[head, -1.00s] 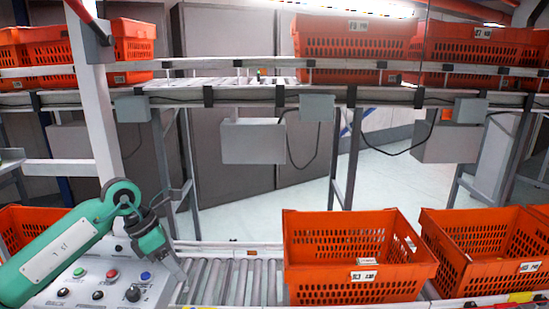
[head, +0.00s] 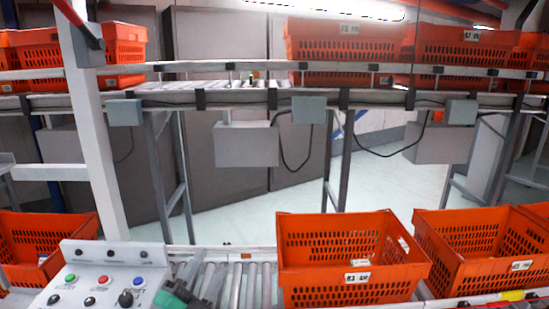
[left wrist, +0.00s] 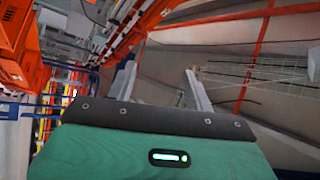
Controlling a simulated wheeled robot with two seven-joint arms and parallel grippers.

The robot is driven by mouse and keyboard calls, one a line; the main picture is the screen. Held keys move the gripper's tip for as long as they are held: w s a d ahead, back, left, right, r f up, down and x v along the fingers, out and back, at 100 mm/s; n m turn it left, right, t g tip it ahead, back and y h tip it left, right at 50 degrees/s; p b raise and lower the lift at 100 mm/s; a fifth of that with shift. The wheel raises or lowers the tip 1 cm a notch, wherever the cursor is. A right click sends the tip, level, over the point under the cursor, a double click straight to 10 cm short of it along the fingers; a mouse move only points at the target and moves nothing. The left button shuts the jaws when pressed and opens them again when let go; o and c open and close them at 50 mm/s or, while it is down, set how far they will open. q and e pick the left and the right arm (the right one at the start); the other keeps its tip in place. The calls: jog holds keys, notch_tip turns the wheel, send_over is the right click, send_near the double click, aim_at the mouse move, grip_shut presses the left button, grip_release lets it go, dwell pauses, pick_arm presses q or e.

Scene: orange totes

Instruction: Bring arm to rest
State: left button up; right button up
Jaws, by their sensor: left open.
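My left arm shows only as a small green and dark piece at the bottom of the head view, just right of the button panel. My left gripper (left wrist: 160,85) shows in the left wrist view with its two pale fingers apart and nothing between them. Behind the fingers are a blurred grey surface and orange beams. My right gripper is in neither view.
A control panel (head: 105,262) with coloured buttons stands at the lower left. A roller conveyor (head: 240,285) carries an orange tote (head: 350,285), with another tote (head: 485,272) to its right. More totes sit on the upper conveyor (head: 225,99).

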pick_arm(q)
jog(key=s+a+f+n+g+y, duration=0.35)
jog(key=a+f+n+y, duration=0.35)
jog(key=f+n+y, duration=0.4)
jog(key=s+a+f+n+g+h, duration=0.1)
jog(key=s+f+n+g, duration=0.2)
jog(key=s+f+g, duration=0.7)
jog(key=s+a+f+n+g, duration=0.1)
jog(key=s+f+n+g, duration=0.2)
jog(key=s+f, duration=0.85)
jog(key=s+f+g, duration=0.1)
jog(key=s+f, duration=0.1)
jog(key=f, duration=1.2)
jog(key=s+f+g, duration=0.1)
jog(key=s+f, duration=0.1)
jog(key=f, duration=1.2)
jog(key=s+a+f, duration=0.2)
jog(key=s+f, duration=0.7)
jog(key=s+a+f+p, duration=0.1)
jog(key=s+f, duration=0.8)
jog(key=s, duration=0.1)
jog(key=shift+s+a+f+m+g, duration=0.15)
jog(key=shift+a+f+m+g, duration=0.2)
jog(key=shift+m+g, duration=0.1)
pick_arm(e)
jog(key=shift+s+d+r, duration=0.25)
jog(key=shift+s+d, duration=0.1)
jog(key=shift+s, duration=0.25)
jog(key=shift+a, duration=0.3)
